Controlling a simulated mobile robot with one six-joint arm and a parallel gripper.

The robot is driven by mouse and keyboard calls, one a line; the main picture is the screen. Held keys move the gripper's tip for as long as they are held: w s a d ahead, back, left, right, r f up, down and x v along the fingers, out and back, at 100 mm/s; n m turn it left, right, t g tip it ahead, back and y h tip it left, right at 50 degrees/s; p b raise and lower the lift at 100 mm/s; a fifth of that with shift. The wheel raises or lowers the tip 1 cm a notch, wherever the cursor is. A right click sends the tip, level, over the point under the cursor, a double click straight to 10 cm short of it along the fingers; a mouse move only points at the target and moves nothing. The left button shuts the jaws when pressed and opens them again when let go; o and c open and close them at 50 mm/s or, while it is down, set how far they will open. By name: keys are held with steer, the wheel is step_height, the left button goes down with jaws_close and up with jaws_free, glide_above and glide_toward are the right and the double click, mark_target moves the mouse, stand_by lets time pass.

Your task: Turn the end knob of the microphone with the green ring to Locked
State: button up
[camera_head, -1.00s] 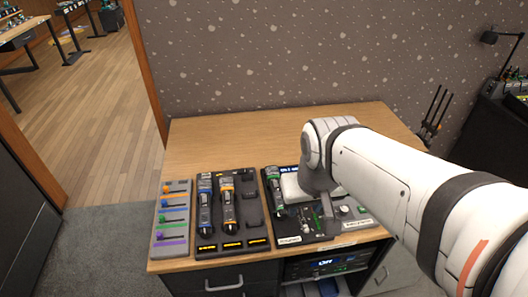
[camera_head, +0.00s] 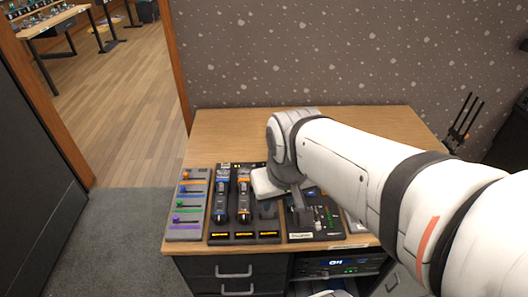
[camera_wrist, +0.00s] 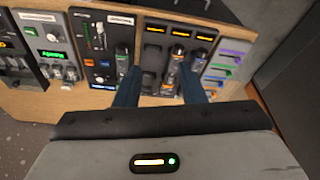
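The microphone with the green ring (camera_wrist: 122,62) lies on the dark mixer panel (camera_wrist: 97,72) in the wrist view, which looks at the desk from the opposite side. My gripper (camera_wrist: 159,76) is open, its two blue fingers apart and nothing seen held. Its left finger in the picture overlaps the near end of this microphone; I cannot tell whether they touch. The end knob and its setting cannot be made out. In the head view my arm hides this microphone; my gripper's pale body (camera_head: 266,184) is over the boundary of the charger and the mixer panel.
The charger (camera_head: 231,236) holds a blue-ringed microphone (camera_head: 221,200) and an orange-ringed one (camera_head: 244,198), beside an empty slot (camera_wrist: 150,78). A fader board (camera_head: 186,232) lies at the left. The back of the desk (camera_head: 225,130) is bare. A rack unit (camera_head: 335,263) is below.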

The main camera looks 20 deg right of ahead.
steer(key=shift+a, duration=0.15)
steer(key=shift+o, duration=0.8)
steer(key=shift+w+f, duration=0.1)
steer(key=shift+f, duration=0.05)
steer(key=shift+o, duration=1.1)
steer(key=w+d+f+m+g+b, duration=0.1)
steer(key=w+d+f+b, duration=0.2)
steer(key=w+f+b, duration=0.2)
step_height(320, 180, down, 3)
steer(key=b, duration=0.4)
steer(key=shift+w+d+h, duration=0.35)
steer(key=shift+w+h, duration=0.05)
steer(key=w+d+f+b, duration=0.2)
steer(key=f+b, duration=0.1)
steer(key=w+d+f+m+g+b, duration=0.1)
steer(key=w+d+f+b, duration=0.1)
steer(key=f+b, duration=0.1)
steer(key=w+d+f+m+g+h+b, duration=0.1)
steer(key=w+d+f+b, duration=0.1)
steer(key=w+f+b, duration=0.1)
steer(key=shift+d+f, duration=0.35)
steer(key=shift+f, duration=0.05)
steer(key=f, duration=0.2)
steer(key=d+f+b, duration=0.1)
steer(key=f, duration=0.4)
steer(key=shift+s+d+f+b, duration=0.1)
steer(key=shift+d+f+b, duration=0.05)
steer(key=shift+b, duration=0.15)
steer(key=c, duration=1)
